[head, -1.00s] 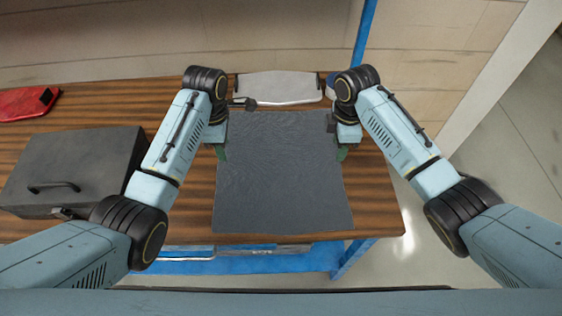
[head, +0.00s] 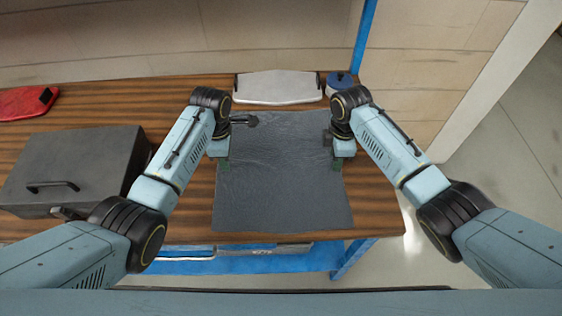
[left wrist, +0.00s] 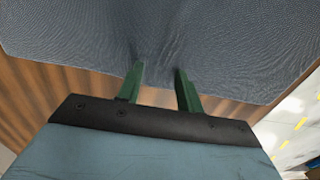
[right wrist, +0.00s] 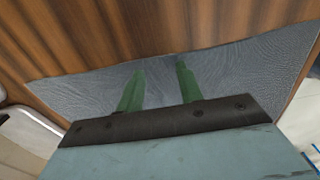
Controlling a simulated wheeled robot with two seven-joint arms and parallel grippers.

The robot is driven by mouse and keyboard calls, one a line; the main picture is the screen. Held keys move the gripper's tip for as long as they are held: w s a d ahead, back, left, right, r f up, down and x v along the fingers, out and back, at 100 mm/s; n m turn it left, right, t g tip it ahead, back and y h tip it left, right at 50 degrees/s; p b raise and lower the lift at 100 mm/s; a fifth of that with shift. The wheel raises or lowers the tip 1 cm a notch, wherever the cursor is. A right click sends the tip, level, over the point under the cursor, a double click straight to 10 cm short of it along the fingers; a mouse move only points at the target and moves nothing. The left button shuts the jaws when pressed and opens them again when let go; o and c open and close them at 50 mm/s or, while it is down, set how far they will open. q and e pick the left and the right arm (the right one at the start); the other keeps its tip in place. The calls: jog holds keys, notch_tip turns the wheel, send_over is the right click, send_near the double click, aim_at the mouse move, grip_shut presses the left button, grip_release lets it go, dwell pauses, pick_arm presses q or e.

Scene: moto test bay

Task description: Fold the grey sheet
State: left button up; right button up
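The grey sheet (head: 283,190) lies spread on the wooden table, with fine wrinkles across its upper half. My left gripper (head: 224,164) is at the sheet's left edge. In the left wrist view its green fingers (left wrist: 159,75) are apart, with the sheet (left wrist: 70,35) creased around and between the tips. My right gripper (head: 339,164) is at the sheet's right edge. In the right wrist view its fingers (right wrist: 159,68) are apart over the sheet (right wrist: 230,75). I cannot tell how firmly the tips touch the cloth. My wrists hide parts of the upper side edges.
A dark grey box with a handle (head: 75,165) stands on the table (head: 380,190) at the left. A red item (head: 22,103) lies behind it. A pale tray (head: 278,87) is behind the sheet, with a small blue object (head: 340,82) beside it. The table's front edge is close below the sheet.

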pick_arm(q)
grip_shut()
pick_arm(e)
jog(key=shift+f, duration=0.1)
grip_shut()
